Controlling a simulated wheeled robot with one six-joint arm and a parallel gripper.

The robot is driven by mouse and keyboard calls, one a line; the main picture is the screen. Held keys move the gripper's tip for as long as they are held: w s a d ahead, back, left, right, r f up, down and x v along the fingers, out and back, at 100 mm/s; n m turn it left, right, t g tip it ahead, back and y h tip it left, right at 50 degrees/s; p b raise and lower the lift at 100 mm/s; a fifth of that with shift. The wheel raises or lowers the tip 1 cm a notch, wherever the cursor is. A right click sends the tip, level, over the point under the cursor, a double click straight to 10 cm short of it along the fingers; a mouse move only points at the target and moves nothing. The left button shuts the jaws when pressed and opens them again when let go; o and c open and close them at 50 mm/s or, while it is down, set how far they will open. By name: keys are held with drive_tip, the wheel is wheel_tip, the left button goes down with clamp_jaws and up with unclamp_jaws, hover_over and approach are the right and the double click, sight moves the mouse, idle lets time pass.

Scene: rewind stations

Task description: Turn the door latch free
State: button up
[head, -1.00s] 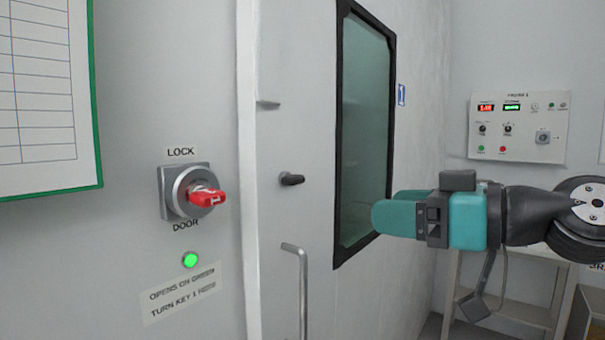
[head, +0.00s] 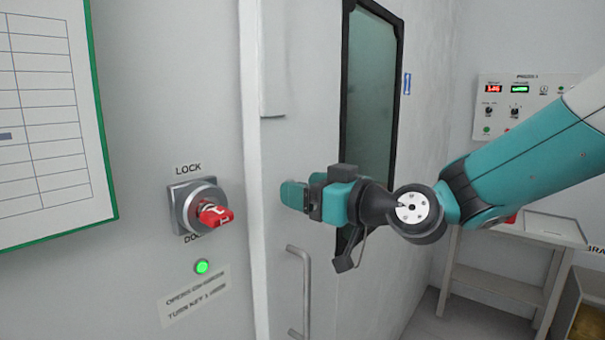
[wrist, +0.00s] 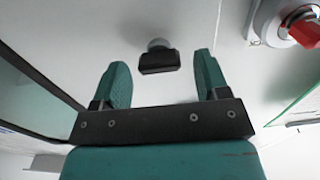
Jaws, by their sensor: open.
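The door latch (wrist: 159,58) is a small dark knob on the pale door. In the wrist view it sits just beyond and between my two teal fingertips, apart from them. In the head view my gripper (head: 288,195) hides the latch. My gripper also shows in the wrist view (wrist: 161,80), open and empty, its fingers pointing at the door. The door (head: 290,150) looks closed in its frame.
A red key switch (head: 212,213) marked LOCK and DOOR is on the wall left of the door, above a lit green lamp (head: 202,267). A vertical handle (head: 306,290) is below my gripper. A dark-framed window (head: 370,100) and a control panel (head: 515,100) are to the right.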

drive_tip(key=shift+w+a, duration=0.3)
drive_tip(key=shift+a, duration=0.15)
drive_tip(key=c, duration=0.9)
